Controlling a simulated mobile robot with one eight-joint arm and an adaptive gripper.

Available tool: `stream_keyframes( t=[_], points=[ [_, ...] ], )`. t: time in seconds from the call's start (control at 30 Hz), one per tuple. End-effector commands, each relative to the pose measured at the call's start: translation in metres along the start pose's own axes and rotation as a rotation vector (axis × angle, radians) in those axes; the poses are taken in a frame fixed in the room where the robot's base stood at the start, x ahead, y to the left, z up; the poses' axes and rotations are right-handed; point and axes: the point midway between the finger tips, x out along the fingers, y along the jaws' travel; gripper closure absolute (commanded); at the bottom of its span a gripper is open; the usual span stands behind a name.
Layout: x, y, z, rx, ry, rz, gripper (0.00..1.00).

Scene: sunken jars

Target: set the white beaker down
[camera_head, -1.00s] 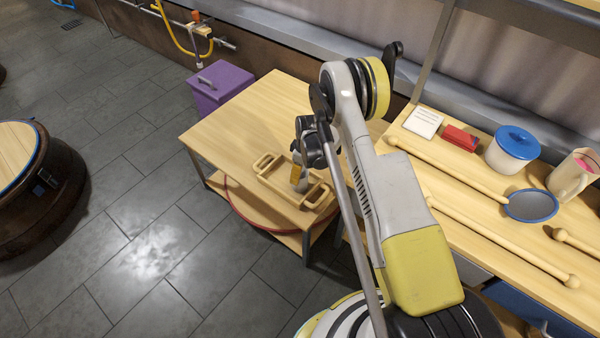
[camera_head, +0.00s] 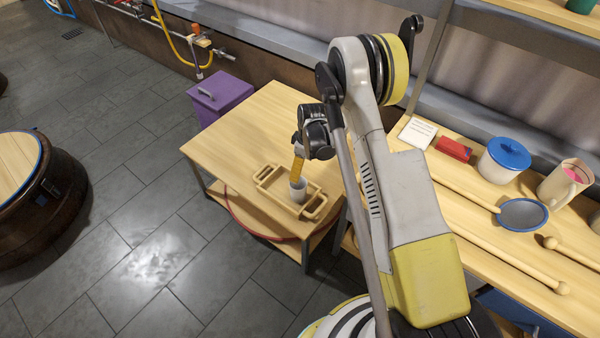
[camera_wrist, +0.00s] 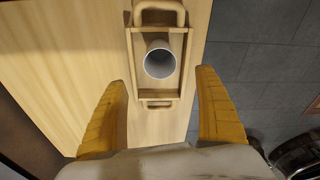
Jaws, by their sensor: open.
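The white beaker (camera_head: 298,188) stands upright inside a wooden tray with two handles (camera_head: 267,195) on the small wooden table (camera_head: 240,128). In the wrist view the beaker (camera_wrist: 159,62) shows its open round mouth, and the tray (camera_wrist: 134,70) frames it. My gripper (camera_head: 297,172) is above the beaker in the head view. In the wrist view its two yellow fingers (camera_wrist: 166,92) are wide apart, with the beaker beyond them and touching neither. The gripper is open and empty.
A purple bin (camera_head: 220,97) stands behind the small table. The bench at right holds a blue-lidded pot (camera_head: 503,160), a red box (camera_head: 454,149), a jug (camera_head: 564,184), a blue-rimmed pan (camera_head: 522,214) and wooden mallets. The small table's left part is clear.

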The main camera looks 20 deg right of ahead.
Motion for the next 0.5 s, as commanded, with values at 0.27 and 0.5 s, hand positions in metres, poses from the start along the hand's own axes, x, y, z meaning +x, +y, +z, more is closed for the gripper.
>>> stream_keyframes(
  t=[0.27,0.5],
  points=[
    [-0.049,0.000,-0.005,0.032,0.012,0.019,0.18],
    [-0.184,-0.018,-0.010,0.192,0.078,0.105,0.18]
  ],
)
